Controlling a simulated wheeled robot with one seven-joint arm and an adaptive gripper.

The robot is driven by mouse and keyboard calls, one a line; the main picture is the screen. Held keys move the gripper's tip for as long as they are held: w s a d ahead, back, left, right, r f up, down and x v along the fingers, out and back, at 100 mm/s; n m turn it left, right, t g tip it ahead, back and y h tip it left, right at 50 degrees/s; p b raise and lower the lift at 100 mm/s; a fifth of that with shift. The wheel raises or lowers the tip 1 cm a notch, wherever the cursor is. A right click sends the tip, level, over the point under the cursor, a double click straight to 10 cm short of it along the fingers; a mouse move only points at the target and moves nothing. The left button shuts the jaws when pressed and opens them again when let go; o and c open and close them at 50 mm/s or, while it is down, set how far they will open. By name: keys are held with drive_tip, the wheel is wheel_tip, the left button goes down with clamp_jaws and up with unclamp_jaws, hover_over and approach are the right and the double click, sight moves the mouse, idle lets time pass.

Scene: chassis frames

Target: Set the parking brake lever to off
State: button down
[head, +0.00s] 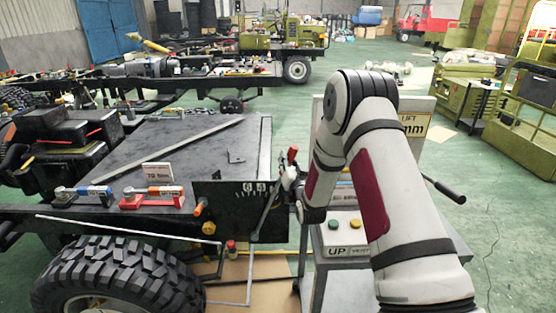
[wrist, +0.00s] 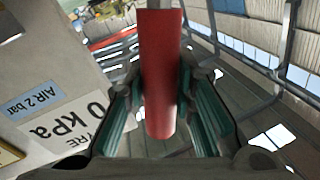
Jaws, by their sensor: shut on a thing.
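The parking brake lever (head: 264,215) is a thin grey rod rising from low on the chassis side, tilted to the right at its top, with a red grip (head: 292,154). It stands beside a dark panel (head: 225,212) with pale markings. My gripper (head: 290,174) is at the upper end of the lever, partly hidden by my arm. In the wrist view the red grip (wrist: 158,80) runs between the two fingers of my gripper (wrist: 158,115), which are shut on it.
A lift control stand (head: 343,235) with green and yellow buttons is close behind my arm. A large tyre (head: 120,280) is at front left. Small red tools (head: 150,198) lie on the chassis deck. Green floor (head: 500,220) is open at right.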

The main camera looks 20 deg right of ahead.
drive_tip(key=shift+s+d+f, duration=0.15)
drive_tip(key=shift+d, duration=0.2)
drive_tip(key=c, duration=1.3)
unclamp_jaws()
drive_tip(key=shift+d, duration=0.15)
drive_tip(key=shift+s, duration=0.1)
drive_tip(key=shift+s+a, duration=0.2)
drive_tip(key=shift+s, duration=0.1)
drive_tip(key=s, duration=0.3)
drive_tip(key=s+a, duration=0.1)
drive_tip(key=s, duration=0.7)
drive_tip(key=shift+a+f, duration=0.2)
drive_tip(key=shift+f, duration=0.15)
